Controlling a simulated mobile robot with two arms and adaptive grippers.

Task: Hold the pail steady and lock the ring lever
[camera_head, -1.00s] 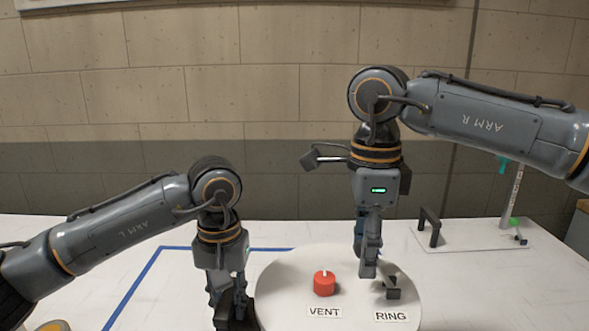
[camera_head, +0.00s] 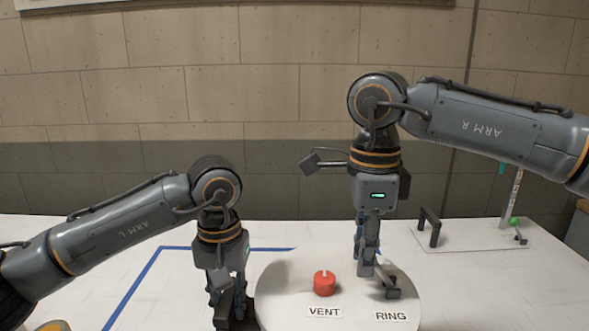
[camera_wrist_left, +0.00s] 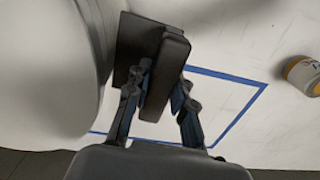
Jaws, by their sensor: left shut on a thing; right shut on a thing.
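The white pail (camera_head: 285,310) stands on the table, its round lid (camera_head: 345,262) facing up. The lid bears a red VENT knob (camera_head: 324,284) and, near the RING label (camera_head: 391,316), a dark ring lever (camera_head: 391,290). My left gripper (camera_head: 228,312) is at the pail's left side. In the left wrist view its fingers (camera_wrist_left: 160,108) are shut on the dark handle (camera_wrist_left: 167,75) beside the pail wall (camera_wrist_left: 45,80). My right gripper (camera_head: 367,270) points down over the lid, shut on the lever's end; its fingers partly hide the contact.
Blue tape (camera_head: 145,275) marks an area on the white table, left of and behind the pail. A yellow-and-white can (camera_wrist_left: 303,75) stands off to one side.

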